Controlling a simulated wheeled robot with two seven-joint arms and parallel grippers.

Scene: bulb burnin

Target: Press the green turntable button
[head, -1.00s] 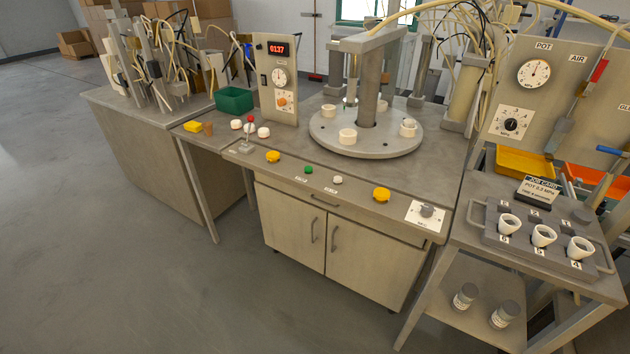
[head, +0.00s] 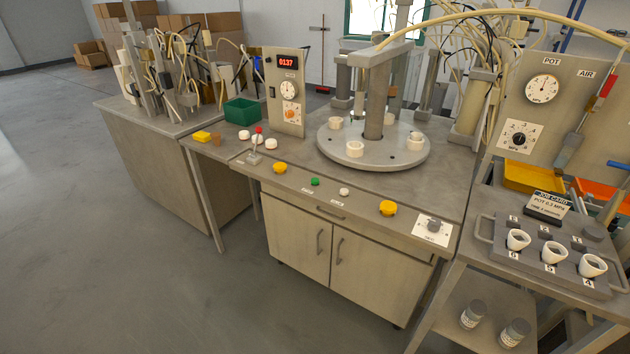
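The green button (head: 315,181) is a small round cap on the front strip of the workbench. It stands between a yellow knob-like button (head: 280,167) on its left and a small white button (head: 344,192) on its right. The round grey turntable (head: 385,158) lies behind it on the bench, with several white cup-like parts on it and a column rising from it. Neither of my grippers shows in the head view.
A second yellow button (head: 387,208) and a dial plate (head: 433,228) sit further right on the strip. A red-topped lever (head: 257,143) stands at left. A side table carries a grey tray (head: 486,228) of white cups. Floor before the bench is clear.

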